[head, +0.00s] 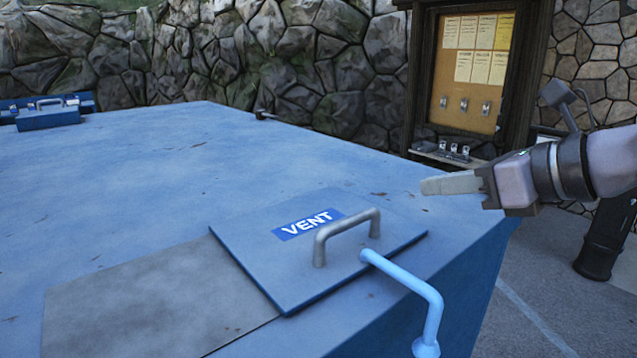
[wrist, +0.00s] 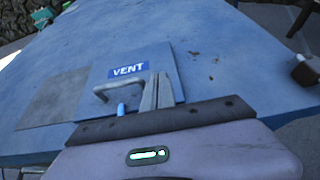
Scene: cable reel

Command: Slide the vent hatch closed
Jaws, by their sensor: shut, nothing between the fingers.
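The vent hatch (head: 270,262) is a flat blue-grey plate with a blue VENT label (head: 308,224) and a grey bar handle (head: 347,234). It lies on the blue box top (head: 130,170), with a grey rectangular patch (head: 160,303) to its left; I cannot tell if the patch is an opening. My gripper (head: 425,186) is shut and empty, to the right of the hatch and apart from the handle. In the wrist view the hatch (wrist: 105,75) and handle (wrist: 118,86) lie beyond and left of the shut fingertips (wrist: 157,75).
A light-blue bent pipe (head: 410,283) stands at the front edge right beside the hatch. A smaller blue box with a handle (head: 48,118) sits at the far left. A notice board (head: 465,75) and stone wall (head: 290,60) stand behind. The box top's middle is clear.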

